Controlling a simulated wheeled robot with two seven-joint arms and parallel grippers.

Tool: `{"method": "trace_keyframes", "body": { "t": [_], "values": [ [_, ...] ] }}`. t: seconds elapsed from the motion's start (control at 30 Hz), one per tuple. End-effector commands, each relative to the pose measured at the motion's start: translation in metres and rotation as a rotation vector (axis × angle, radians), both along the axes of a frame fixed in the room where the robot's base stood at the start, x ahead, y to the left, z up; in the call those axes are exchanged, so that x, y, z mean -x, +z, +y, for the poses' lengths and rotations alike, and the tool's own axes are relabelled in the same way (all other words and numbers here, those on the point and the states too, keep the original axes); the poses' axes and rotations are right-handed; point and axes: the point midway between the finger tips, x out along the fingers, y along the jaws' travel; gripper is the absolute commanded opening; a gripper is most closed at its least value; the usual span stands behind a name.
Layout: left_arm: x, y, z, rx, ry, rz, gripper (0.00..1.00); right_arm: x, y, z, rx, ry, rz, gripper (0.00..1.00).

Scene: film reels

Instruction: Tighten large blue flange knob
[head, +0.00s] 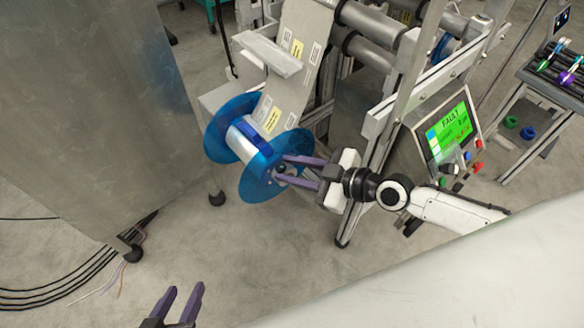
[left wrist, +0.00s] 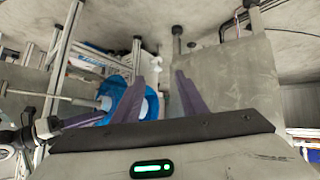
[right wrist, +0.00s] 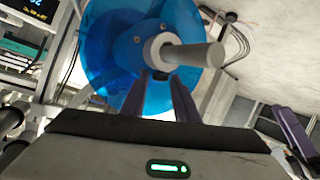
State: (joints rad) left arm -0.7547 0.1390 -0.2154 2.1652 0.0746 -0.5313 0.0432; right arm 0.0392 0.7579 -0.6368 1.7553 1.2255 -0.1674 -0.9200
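The large blue flange (head: 262,178) is the near disc of a translucent blue reel on the machine's unwind spindle. It also fills the upper part of the right wrist view (right wrist: 110,50). Its grey hub knob (right wrist: 160,46) has a short shaft sticking out. My right gripper (head: 281,168) is at the hub, fingers apart. In the right wrist view its fingertips lie just below the shaft; I cannot tell whether they touch the knob. My left gripper (head: 186,290) is open and empty, low in the head view, well away from the reel.
A label web (head: 290,75) runs from the reel up to the rollers. A screen showing FAULT (head: 450,130) with buttons stands to the right. A large grey cabinet (head: 90,110) stands at left, with cables (head: 70,278) on the floor. Open floor lies below the reel.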

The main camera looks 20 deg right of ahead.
Motion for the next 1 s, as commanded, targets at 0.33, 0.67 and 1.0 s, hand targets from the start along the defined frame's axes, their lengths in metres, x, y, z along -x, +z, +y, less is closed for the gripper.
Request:
{"method": "trace_keyframes", "body": {
  "t": [0.33, 0.67, 1.0],
  "values": [
    [-0.002, 0.002, 0.000, 0.000, 0.000, -0.004, 0.39, 0.000, 0.000, 0.000, -0.001, -0.001, 0.000, 0.00],
    [0.003, 0.029, 0.004, -0.045, -0.023, 0.025, 0.39, 0.002, 0.007, 0.003, -0.017, -0.124, -0.030, 0.00],
    [0.001, 0.051, 0.010, -0.088, -0.040, 0.043, 0.39, 0.005, 0.002, 0.009, -0.043, -0.336, -0.096, 0.00]
  ]
}}
